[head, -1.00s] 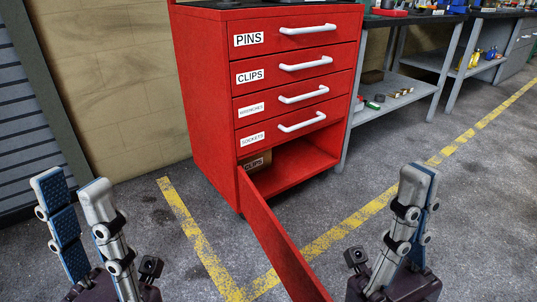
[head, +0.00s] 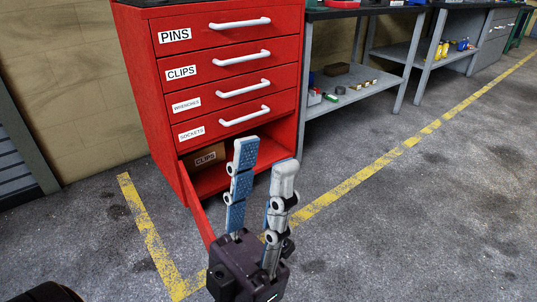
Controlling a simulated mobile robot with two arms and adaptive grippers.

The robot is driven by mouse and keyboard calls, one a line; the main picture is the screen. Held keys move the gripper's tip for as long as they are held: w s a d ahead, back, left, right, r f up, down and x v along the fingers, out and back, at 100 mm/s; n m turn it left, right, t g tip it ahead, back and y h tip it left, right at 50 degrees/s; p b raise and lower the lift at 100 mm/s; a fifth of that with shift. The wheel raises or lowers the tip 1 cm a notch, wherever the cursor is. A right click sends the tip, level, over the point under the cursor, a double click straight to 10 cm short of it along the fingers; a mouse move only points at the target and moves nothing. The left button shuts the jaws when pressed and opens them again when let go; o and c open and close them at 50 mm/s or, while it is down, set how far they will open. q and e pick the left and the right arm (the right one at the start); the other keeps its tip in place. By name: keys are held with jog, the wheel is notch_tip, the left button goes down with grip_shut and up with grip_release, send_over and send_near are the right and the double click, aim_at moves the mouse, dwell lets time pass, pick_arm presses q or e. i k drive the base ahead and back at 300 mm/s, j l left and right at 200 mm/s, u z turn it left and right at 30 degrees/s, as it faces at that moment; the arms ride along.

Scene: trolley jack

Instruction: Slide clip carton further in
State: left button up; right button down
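The clip carton (head: 207,156), a brown box with a "CLIPS" label, sits at the left of the open bottom compartment of the red cabinet (head: 148,80). My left gripper (head: 266,158) is in front of the compartment, pointing up in the picture. Its two fingers are apart with nothing visible between them. The fingers appear to the right of the carton and cover part of the compartment opening. The carton's rear is hidden inside. My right gripper is out of view.
The compartment's red door (head: 195,211) stands open at the left, partly behind my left gripper. Several closed drawers are above. A grey workbench shelf (head: 345,92) with small items stands to the right. The floor at the right is clear.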

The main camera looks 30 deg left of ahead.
aim_at(194, 161)
jog(key=i+l+z, duration=0.2)
jog(key=i+l, duration=0.35)
jog(key=i+l+z, duration=0.25)
jog(key=i+l, duration=0.2)
jog(key=i+j+u, duration=0.1)
jog(key=i+u, duration=0.2)
jog(key=u, duration=0.15)
jog(key=i+u, duration=0.25)
jog(key=u, duration=0.15)
jog(key=i+l+u, duration=0.15)
jog(key=i+u, duration=0.15)
jog(key=u, duration=0.15)
jog(key=i+l+u, duration=0.15)
jog(key=u, duration=0.25)
jog(key=i+u, duration=0.2)
jog(key=u, duration=0.25)
jog(key=i+u, duration=0.25)
jog(key=u, duration=0.2)
jog(key=i+l+u, duration=0.1)
jog(key=u, duration=0.3)
jog(key=i+l+u, duration=0.2)
jog(key=u, duration=0.25)
jog(key=i+l+u, duration=0.2)
jog(key=u, duration=0.25)
jog(key=i+l+u, duration=0.45)
jog(key=k+l, duration=0.05)
jog(key=k, duration=0.05)
